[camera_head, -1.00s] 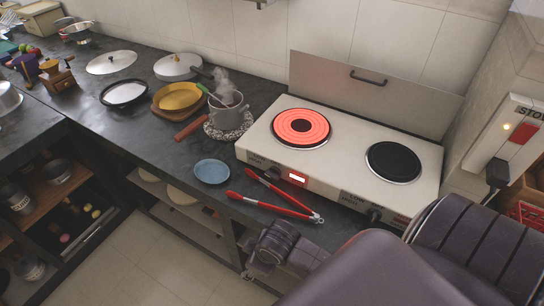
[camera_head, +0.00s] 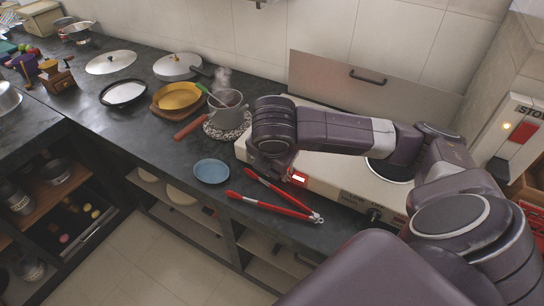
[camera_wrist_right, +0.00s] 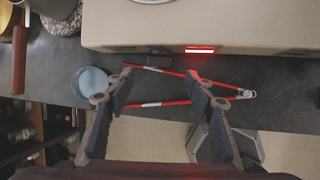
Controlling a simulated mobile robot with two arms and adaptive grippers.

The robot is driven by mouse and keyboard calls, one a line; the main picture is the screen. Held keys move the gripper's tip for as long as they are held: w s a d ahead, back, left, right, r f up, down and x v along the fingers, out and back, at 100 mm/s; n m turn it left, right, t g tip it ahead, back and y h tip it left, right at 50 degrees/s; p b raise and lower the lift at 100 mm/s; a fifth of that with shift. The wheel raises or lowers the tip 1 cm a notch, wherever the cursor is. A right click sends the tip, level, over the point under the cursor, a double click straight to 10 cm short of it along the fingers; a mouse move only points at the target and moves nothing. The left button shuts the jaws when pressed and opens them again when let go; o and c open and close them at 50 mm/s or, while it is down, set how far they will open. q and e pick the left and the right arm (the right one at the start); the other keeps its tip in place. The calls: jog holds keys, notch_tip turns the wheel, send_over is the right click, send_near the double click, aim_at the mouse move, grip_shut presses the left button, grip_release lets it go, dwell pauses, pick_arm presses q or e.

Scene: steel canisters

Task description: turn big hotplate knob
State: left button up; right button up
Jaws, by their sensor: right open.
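The white hotplate unit (camera_head: 335,180) stands on the dark counter, with a lit red indicator (camera_head: 299,179) on its front. My right arm crosses over it and hides the left, red-glowing plate; part of the right, black plate (camera_head: 388,170) shows. My right gripper (camera_head: 268,172) points down at the front left edge, where it hides the left knob. In the right wrist view the gripper (camera_wrist_right: 157,80) is open and empty, and a small dark shape, probably the left knob (camera_wrist_right: 158,61), lies just beyond and between the fingertips. The right knob (camera_head: 374,214) is visible. My left gripper is out of view.
Red tongs (camera_head: 275,200) lie on the counter before the hotplate, below the gripper. A steaming pot (camera_head: 229,115) stands on a trivet left of the hotplate.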

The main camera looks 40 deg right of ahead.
aim_at(273, 175)
jog(key=x, duration=0.7)
jog(key=shift+f, duration=0.1)
jog(key=shift+c, duration=0.3)
jog(key=c, duration=1.1)
jog(key=shift+s+d+f+t, duration=0.1)
jog(key=shift+s+d+t, duration=0.05)
jog(key=shift+t, duration=0.35)
jog(key=shift+s+f+t+y+b, duration=0.1)
jog(key=shift+t+y+b, duration=0.2)
jog(key=shift+b, duration=0.05)
jog(key=shift+d+f+m+t+b, duration=0.15)
jog(key=shift+m+t+b, duration=0.25)
jog(key=shift+t+b, duration=0.25)
jog(key=shift+t+y, duration=0.3)
jog(key=shift+t, duration=0.15)
jog(key=shift+b, duration=0.3)
